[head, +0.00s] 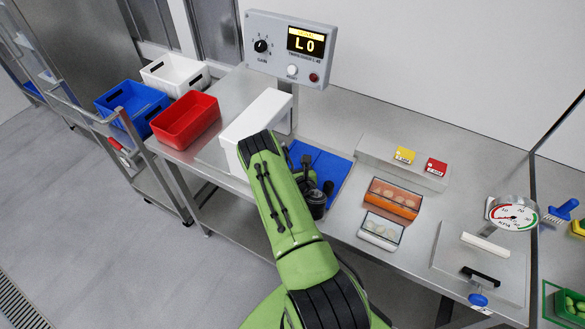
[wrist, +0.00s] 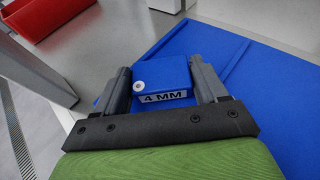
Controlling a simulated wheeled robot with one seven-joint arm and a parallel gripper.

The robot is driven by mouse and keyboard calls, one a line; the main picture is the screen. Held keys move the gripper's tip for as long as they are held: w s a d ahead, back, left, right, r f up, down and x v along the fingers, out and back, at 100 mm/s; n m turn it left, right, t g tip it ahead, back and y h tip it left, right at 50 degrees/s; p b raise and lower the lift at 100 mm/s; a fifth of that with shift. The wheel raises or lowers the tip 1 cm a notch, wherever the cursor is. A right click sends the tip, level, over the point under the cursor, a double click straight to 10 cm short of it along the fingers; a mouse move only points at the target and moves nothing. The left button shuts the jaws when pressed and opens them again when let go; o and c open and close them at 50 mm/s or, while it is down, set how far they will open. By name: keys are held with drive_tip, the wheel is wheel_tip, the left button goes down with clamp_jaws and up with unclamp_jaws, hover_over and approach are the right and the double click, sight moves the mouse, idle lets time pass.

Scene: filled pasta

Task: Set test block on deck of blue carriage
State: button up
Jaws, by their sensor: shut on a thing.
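The blue block marked "4 MM" (wrist: 163,75), with a white dot on one corner, is between the fingers of my gripper (wrist: 160,68) in the wrist view. The gripper is shut on it. A flat blue surface with a raised strip (wrist: 240,85) lies below and beyond; it also shows in the head view (head: 335,166), partly behind my arm. I cannot tell whether it is the carriage deck, or whether the block touches it. In the head view the block is hidden by my arm.
A white housing (head: 256,122) stands left of the blue surface, with a display panel reading "L0" (head: 289,48) behind. A red bin (head: 184,120) is further left. Yellow (head: 404,155) and red (head: 436,167) blocks sit on a ledge at right. Two pasta trays (head: 393,199) lie in front of it.

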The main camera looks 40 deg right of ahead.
drive_tip(key=shift+s+a, duration=0.15)
drive_tip(key=shift+f, duration=0.15)
drive_tip(key=o, duration=0.8)
drive_tip(key=shift+c, duration=0.2)
drive_tip(key=shift+s+r, duration=0.1)
drive_tip(key=shift+r, duration=0.15)
drive_tip(key=b+v, duration=0.2)
drive_tip(key=v, duration=0.8)
drive_tip(key=shift+r, duration=0.15)
drive_tip(key=p+v, duration=0.1)
drive_tip(key=p, duration=0.1)
drive_tip(key=shift+s+a+r+p, duration=0.1)
drive_tip(key=shift+s+p, duration=0.15)
drive_tip(key=shift+p, duration=0.1)
drive_tip(key=shift+s+a, duration=0.1)
